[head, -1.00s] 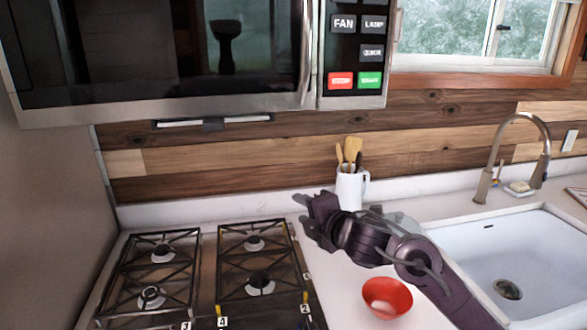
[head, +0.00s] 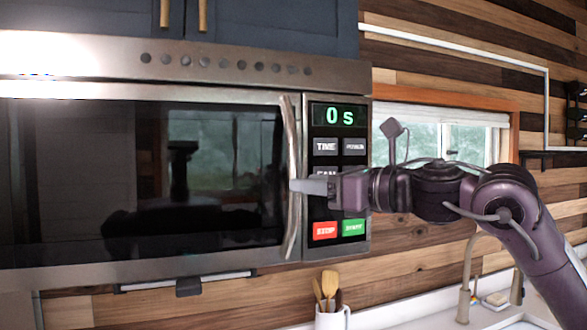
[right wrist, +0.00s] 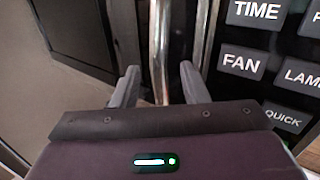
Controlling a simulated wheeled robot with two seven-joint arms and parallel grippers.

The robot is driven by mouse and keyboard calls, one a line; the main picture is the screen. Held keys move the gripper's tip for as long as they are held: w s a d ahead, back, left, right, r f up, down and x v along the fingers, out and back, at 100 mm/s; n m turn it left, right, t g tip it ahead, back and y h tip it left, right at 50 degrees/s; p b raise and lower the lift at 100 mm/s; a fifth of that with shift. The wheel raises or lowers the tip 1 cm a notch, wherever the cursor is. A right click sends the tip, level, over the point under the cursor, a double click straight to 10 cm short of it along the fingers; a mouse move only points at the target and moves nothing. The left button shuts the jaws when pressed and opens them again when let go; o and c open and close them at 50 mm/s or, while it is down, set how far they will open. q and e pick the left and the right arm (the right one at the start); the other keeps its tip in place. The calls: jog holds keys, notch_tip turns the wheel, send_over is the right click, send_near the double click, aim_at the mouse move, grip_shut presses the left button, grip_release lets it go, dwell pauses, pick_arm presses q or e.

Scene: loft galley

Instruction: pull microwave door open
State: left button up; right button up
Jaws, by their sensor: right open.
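The microwave (head: 150,180) hangs above the counter with its dark glass door shut. Its vertical metal handle (head: 291,225) runs along the door's right edge. The handle also shows in the right wrist view (right wrist: 160,45), running down between the two fingers. My right gripper (head: 300,186) is at the handle's middle height, coming from the right across the button panel. In the right wrist view my right gripper (right wrist: 158,85) is open, with one finger on each side of the handle. Contact with the handle cannot be told. My left gripper is not in view.
The button panel (head: 340,148) with a "0 s" display is right of the handle, close to my right gripper. Blue cabinets (head: 270,25) are above. A utensil holder (head: 332,317) stands below on the counter. A window and faucet (head: 466,280) are at the right.

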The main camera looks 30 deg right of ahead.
aim_at(298, 176)
jog(key=p+x, duration=0.2)
jog(key=x, duration=0.1)
jog(key=shift+w+a+r, duration=0.15)
jog(key=shift+w+a+f, duration=0.15)
jog(key=shift+w+f, duration=0.05)
jog(key=shift+w, duration=0.3)
jog(key=shift+s, duration=0.1)
jog(key=shift+s, duration=0.1)
grip_shut()
